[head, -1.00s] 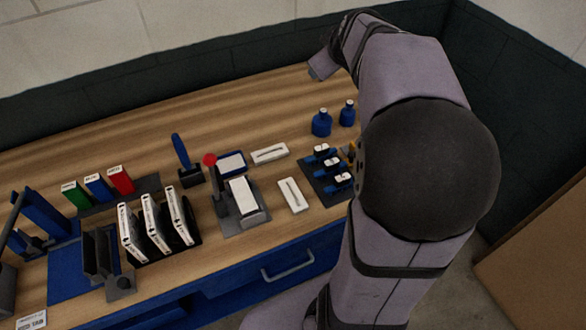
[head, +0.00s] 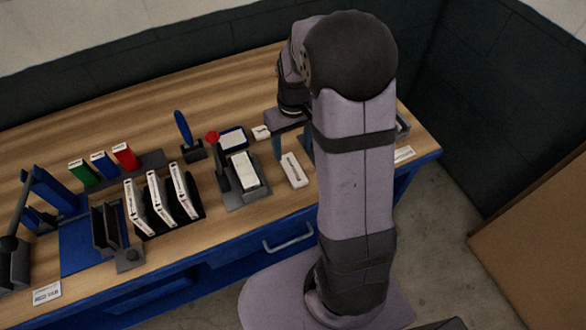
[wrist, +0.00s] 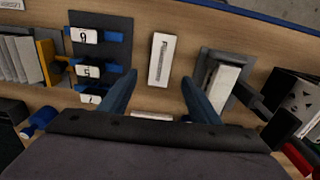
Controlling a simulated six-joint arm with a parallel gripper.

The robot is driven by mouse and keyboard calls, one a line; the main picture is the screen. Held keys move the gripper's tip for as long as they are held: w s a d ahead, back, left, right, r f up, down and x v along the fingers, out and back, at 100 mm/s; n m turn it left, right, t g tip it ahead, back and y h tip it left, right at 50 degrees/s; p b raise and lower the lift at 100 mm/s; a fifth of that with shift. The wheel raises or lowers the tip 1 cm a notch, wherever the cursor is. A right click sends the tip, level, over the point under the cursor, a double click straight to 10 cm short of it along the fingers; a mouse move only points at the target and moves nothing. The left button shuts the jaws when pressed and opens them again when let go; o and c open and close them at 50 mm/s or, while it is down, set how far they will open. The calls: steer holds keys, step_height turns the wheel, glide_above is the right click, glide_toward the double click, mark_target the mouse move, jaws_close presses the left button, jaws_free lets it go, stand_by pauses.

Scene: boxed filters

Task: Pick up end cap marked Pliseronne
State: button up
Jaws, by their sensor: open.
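Two white blocks lie on the wooden table, and which one is the end cap marked Pliseronne I cannot read. The nearer white block (head: 294,170) carries a dark label strip; in the wrist view this block (wrist: 161,60) lies ahead of and between my fingertips, lettering too small to read. The farther white block (head: 261,132) is partly hidden by my arm; in the wrist view a white edge (wrist: 150,116) shows between the fingers, mostly covered by the gripper body. My gripper (wrist: 157,85) is open and empty above the table, fingers pointing down in the head view (head: 290,148).
A dark rack with numbered blue-and-white pieces (wrist: 88,70) is left of the gripper in the wrist view. A grey stand holding a white stack (wrist: 222,82) is close on the right.

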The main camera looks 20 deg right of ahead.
mark_target(293, 169)
steer(key=shift+s+a+f, duration=0.15)
steer(key=shift+s+f, duration=0.2)
steer(key=shift+f, duration=0.1)
steer(key=shift+f+p, duration=0.5)
steer(key=shift+f, duration=0.45)
steer(key=shift+f, duration=0.15)
steer(key=shift+f+p, duration=1.3)
steer(key=shift+f, duration=1.1)
steer(key=c, duration=1.1)
